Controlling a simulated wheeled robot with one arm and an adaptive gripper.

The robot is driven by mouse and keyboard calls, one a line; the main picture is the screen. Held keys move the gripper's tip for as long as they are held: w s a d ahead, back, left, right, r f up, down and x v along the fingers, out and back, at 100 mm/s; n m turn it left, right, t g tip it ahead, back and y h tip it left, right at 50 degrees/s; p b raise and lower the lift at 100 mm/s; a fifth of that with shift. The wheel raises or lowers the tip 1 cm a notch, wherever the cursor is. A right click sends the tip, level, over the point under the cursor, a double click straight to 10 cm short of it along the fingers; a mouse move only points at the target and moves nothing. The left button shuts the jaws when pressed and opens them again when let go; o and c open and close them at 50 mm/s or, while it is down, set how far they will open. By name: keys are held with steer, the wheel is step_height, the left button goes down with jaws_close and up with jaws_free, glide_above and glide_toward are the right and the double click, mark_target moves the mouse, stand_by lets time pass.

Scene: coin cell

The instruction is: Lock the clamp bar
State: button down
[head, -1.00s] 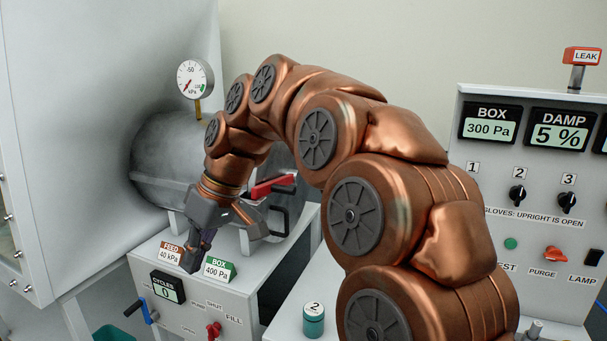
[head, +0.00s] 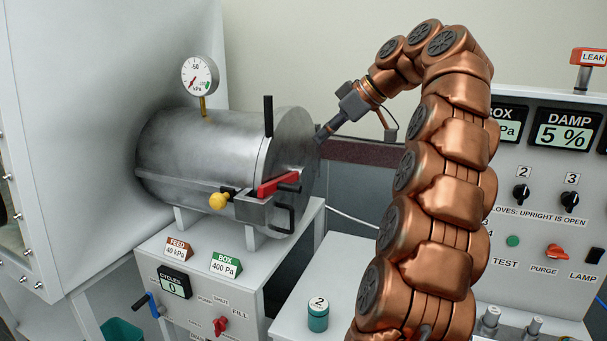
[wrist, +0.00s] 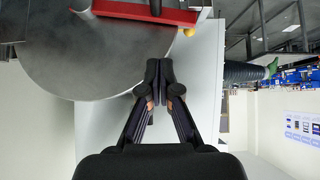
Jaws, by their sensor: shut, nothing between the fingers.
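The red clamp bar (head: 278,184) lies across the front of the round metal chamber door (head: 300,150). It also shows along the top of the wrist view (wrist: 150,12). A yellow ball knob (head: 219,200) sits on a black stem by the bar's bracket, left of the bar. My gripper (head: 322,134) is shut and empty, by the door's right edge, up and to the right of the bar. In the wrist view the closed fingertips (wrist: 158,68) are just below the door's rim. Contact with the door cannot be told.
A black upright handle (head: 268,115) rises at the chamber's front, and a gauge (head: 200,76) stands on top. A control panel (head: 545,200) is on the right. A teal canister (head: 317,316) stands on the white surface below. The space before the door is clear.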

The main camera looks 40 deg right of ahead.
steer(key=shift+d+p+x, duration=0.15)
steer(key=shift+p+x, duration=0.6)
steer(key=shift+x, duration=1.55)
steer(key=shift+d+p+x, duration=0.15)
steer(key=shift+p+x, duration=0.55)
steer(key=shift+x, duration=1.55)
steer(key=shift+f, duration=0.5)
steer(key=shift+w+f+p, duration=0.1)
steer(key=shift+f+p, duration=0.8)
steer(key=shift+f, duration=0.85)
